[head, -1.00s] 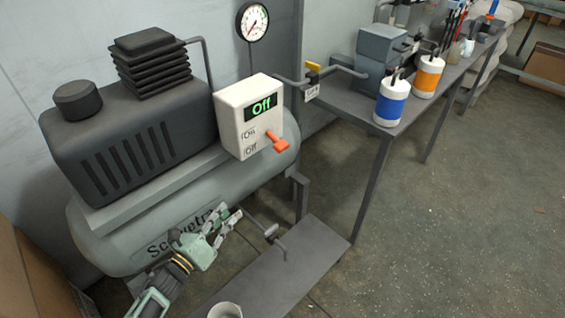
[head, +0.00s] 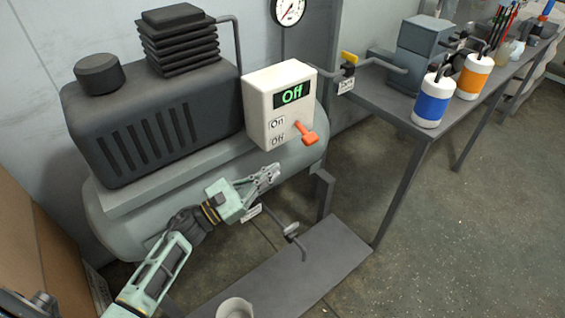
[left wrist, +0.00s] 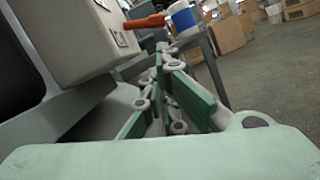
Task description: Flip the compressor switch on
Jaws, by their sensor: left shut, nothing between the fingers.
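The compressor (head: 150,125) stands at the left of the head view, a dark motor housing on a grey-green tank. A white switch box (head: 262,112) on it has a green display reading "Off" and labels "On" and "Off". Its orange switch lever (head: 308,134) points down to the right, near the "Off" label. In the left wrist view the lever (left wrist: 146,22) is ahead, above the fingers. My left gripper (head: 272,172) is shut and empty, below and left of the lever, apart from it. My right gripper does not show.
A workbench (head: 385,108) at the right holds a blue-banded bottle (head: 433,103) and an orange-banded bottle (head: 475,76). A pipe with a valve (head: 291,231) is below the gripper, above a low grey plank (head: 330,255). The floor at right is free.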

